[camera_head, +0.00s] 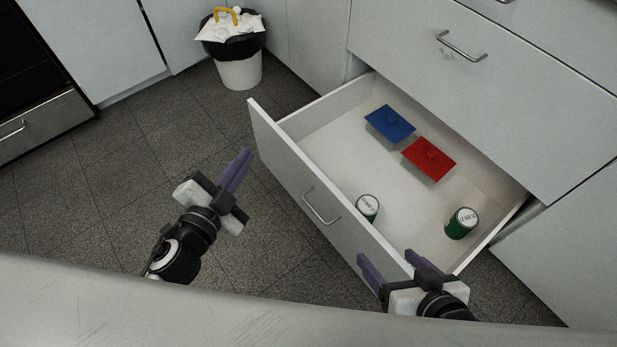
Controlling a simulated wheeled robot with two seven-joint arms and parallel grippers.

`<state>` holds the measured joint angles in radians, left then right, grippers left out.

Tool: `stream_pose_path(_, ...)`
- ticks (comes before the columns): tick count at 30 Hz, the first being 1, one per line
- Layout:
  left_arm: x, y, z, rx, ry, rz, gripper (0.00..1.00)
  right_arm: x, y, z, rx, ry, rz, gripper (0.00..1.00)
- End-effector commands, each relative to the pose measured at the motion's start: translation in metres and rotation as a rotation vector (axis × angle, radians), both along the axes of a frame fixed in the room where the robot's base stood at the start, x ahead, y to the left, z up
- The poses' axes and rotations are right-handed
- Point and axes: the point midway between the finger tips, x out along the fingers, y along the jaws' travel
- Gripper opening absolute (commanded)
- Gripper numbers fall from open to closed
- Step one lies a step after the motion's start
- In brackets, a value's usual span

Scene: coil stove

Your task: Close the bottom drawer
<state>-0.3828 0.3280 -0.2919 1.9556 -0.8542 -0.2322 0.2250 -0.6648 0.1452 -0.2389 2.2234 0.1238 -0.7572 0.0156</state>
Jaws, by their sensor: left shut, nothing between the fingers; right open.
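The bottom drawer (287,160) is pulled far out of the white cabinet. Its front panel faces my side and carries a metal bar handle (321,206). Inside lie a blue-lidded container (389,124), a red-lidded container (429,158) and two green cans, one near the front (368,207) and one to the right (461,223). My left gripper (240,168) is shut and empty above the floor, left of the drawer front and apart from it. My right gripper (386,262) is open and empty at the drawer front's lower right end; I cannot tell whether it touches.
A closed drawer (490,80) with a handle sits above the open one. A white bin (240,70) with a black liner stands at the back. An oven (40,110) is at the far left. The tiled floor (130,175) left of the drawer is clear.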

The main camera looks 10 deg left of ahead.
Motion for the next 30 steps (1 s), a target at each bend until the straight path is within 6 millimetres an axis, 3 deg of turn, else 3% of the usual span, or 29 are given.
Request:
stream_pose_path(1, 0.005, -0.009, 0.009, 0.105, -0.061, -0.096, 0.0, -0.003, -0.002, 0.007, 0.001, -0.007, -0.011, 0.74)
stream_pose_path(4, 0.003, -0.031, 0.004, 0.308, -0.137, -0.307, 0.0, -0.005, -0.007, 0.012, 0.003, -0.028, -0.031, 0.74)
stream_pose_path(8, -0.012, -0.046, -0.029, 0.54, -0.141, -0.563, 0.0, -0.008, -0.011, 0.018, 0.004, -0.054, -0.051, 0.74)
stream_pose_path(12, -0.028, -0.042, -0.067, 0.704, -0.087, -0.745, 0.0, -0.01, -0.014, 0.021, 0.006, -0.072, -0.064, 0.74)
stream_pose_path(20, -0.033, -0.043, -0.097, 0.777, -0.044, -0.838, 0.0, -0.01, -0.014, 0.017, 0.012, -0.082, -0.067, 0.74)
stream_pose_path(30, 0.01, -0.085, -0.132, 0.775, -0.048, -0.834, 0.0, 0.001, 0.0, -0.003, 0.013, -0.029, -0.013, 0.74)
